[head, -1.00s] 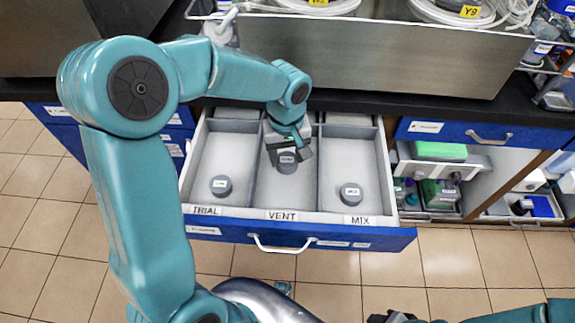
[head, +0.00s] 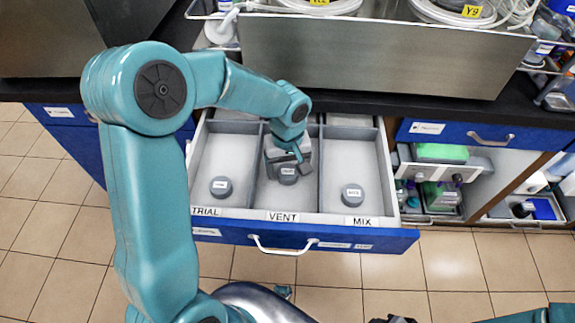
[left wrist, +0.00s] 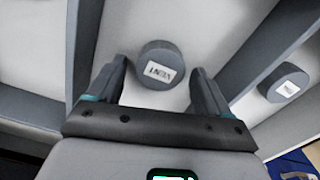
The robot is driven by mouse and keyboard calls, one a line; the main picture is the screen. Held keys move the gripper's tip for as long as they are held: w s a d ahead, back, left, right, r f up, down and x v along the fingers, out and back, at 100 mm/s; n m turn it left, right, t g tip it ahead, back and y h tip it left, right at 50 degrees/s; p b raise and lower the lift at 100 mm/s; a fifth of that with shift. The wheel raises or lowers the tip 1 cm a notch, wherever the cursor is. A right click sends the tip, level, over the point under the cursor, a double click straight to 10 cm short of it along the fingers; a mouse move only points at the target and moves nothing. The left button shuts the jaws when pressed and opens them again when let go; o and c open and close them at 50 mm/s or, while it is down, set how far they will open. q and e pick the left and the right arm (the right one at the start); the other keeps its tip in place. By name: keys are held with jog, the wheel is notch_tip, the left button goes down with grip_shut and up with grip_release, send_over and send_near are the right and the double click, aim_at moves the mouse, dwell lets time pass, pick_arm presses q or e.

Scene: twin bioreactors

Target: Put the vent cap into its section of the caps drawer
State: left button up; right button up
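The vent cap (head: 288,176), a dark grey round cap with a white label, sits in the middle section of the open caps drawer (head: 240,232), above the VENT label (head: 283,217). My left gripper (head: 287,160) is inside that section, just behind the cap. In the left wrist view the cap (left wrist: 160,68) lies between and a little beyond the spread fingers (left wrist: 158,92), with gaps on both sides. The gripper is open and holds nothing. At the bottom edge of the head view, a small dark part seems to be my right gripper (head: 393,319); its fingers cannot be made out.
One grey cap (head: 221,186) sits in the TRIAL section and another (head: 352,194) in the MIX section. Thin dividers separate the sections. A steel tray (head: 375,55) with coiled tubing stands on the black counter behind. An open cupboard (head: 440,185) is to the right.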

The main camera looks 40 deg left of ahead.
aim_at(287, 171)
pick_arm(q)
jog(key=shift+w+r+p, duration=0.1)
jog(key=shift+r+p, duration=0.2)
jog(key=shift+r, duration=0.05)
notch_tip(287, 171, up, 12)
jog(key=p, duration=0.1)
jog(key=shift+f+p, duration=0.2)
jog(key=shift+p, duration=0.15)
